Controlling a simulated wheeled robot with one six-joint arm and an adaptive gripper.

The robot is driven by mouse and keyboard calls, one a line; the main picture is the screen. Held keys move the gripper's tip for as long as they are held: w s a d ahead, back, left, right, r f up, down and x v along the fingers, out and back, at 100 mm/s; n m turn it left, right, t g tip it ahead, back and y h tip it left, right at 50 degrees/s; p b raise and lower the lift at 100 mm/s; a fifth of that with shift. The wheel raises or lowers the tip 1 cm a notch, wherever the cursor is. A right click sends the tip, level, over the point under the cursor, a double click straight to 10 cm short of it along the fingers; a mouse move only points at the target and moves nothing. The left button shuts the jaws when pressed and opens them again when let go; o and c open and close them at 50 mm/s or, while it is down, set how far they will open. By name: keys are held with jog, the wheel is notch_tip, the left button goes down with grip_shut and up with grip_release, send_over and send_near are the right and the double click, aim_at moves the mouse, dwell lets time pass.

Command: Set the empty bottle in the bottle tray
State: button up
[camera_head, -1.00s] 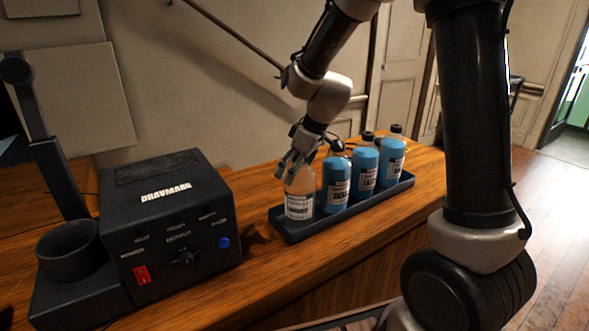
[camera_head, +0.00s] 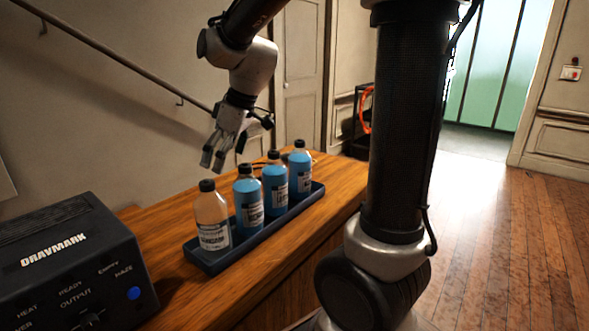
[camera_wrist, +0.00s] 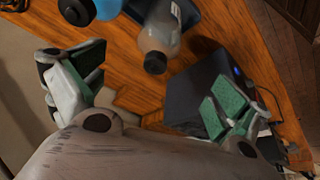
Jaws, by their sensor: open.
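The empty bottle (camera_head: 212,222), clear with a black cap and a white label, stands upright in the near left end of the dark bottle tray (camera_head: 236,262). It also shows in the wrist view (camera_wrist: 160,35), apart from the fingers. My gripper (camera_head: 213,162) is open and empty, above and slightly behind the bottle. In the wrist view, my gripper's green-padded fingers (camera_wrist: 150,95) are spread wide with nothing between them. The tray's edge (camera_wrist: 195,14) shows beside the bottle there.
Three blue-filled bottles (camera_head: 248,203) stand in a row in the same tray, right of the empty one. The black Dravmark machine (camera_head: 75,255) stands to the left on the wooden desk (camera_head: 165,240). A wall with a handrail (camera_head: 110,68) is behind the desk.

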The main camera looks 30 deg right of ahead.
jog(key=s+d+m+h, duration=0.1)
jog(key=s+d+m, duration=0.2)
jog(key=s, duration=0.4)
jog(key=s+d+r+m+h, duration=0.1)
jog(key=s+d+m, duration=0.1)
jog(key=s+d, duration=0.3)
jog(key=s+d+m+t+h, duration=0.1)
jog(key=s+d+m, duration=0.2)
jog(key=s, duration=0.7)
jog(key=shift+d+r+m, duration=0.3)
jog(key=shift+d+r, duration=0.05)
jog(key=shift+d, duration=0.15)
